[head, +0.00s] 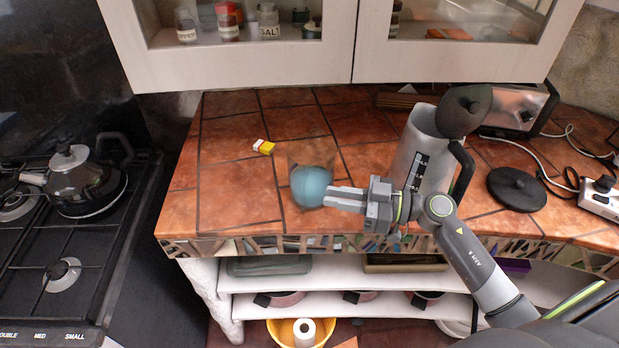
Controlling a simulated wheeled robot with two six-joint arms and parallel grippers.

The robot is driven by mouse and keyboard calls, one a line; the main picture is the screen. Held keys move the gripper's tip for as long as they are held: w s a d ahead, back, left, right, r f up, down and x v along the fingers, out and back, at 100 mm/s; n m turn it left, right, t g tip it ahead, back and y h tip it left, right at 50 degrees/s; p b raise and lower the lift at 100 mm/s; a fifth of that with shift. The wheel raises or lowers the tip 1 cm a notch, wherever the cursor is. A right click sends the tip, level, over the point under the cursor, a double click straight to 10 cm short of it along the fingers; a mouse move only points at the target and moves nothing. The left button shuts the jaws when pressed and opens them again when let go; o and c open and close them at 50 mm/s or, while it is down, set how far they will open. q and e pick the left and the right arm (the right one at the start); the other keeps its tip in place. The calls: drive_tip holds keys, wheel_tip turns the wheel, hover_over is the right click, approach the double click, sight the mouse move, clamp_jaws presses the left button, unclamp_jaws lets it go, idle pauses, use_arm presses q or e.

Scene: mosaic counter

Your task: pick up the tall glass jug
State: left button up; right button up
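A clear glass vessel with a blue lower part (311,184), which looks like the tall glass jug, stands near the front edge of the tiled counter. Its upper part is see-through and hard to make out. My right gripper (334,198) reaches in from the right, fingers pointing left. Its fingertips are at the vessel's right side and overlap it in the picture. I cannot tell whether they touch it or how far apart they are. My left gripper is not in view.
A grey kettle with a black lid and handle (425,150) stands just behind my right gripper. A small yellow and red box (264,147) lies behind the vessel. A black kettle base (517,189) is at right. Cabinets overhang the back.

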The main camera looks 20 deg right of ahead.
sight(303, 212)
drive_tip(key=f, duration=0.4)
drive_tip(key=shift+w+a, duration=0.25)
drive_tip(key=shift+a, duration=0.05)
drive_tip(key=shift+x, duration=0.75)
drive_tip(key=p+x, duration=0.1)
drive_tip(key=x, duration=0.3)
drive_tip(key=shift+w+a, duration=0.15)
drive_tip(key=shift+a, duration=0.05)
drive_tip(key=shift+w+a+f, duration=0.15)
drive_tip(key=shift+w+a, duration=0.05)
drive_tip(key=shift+a, duration=0.2)
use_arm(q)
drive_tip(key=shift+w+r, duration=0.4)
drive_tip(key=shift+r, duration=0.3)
use_arm(e)
drive_tip(key=shift+d, duration=0.1)
clamp_jaws()
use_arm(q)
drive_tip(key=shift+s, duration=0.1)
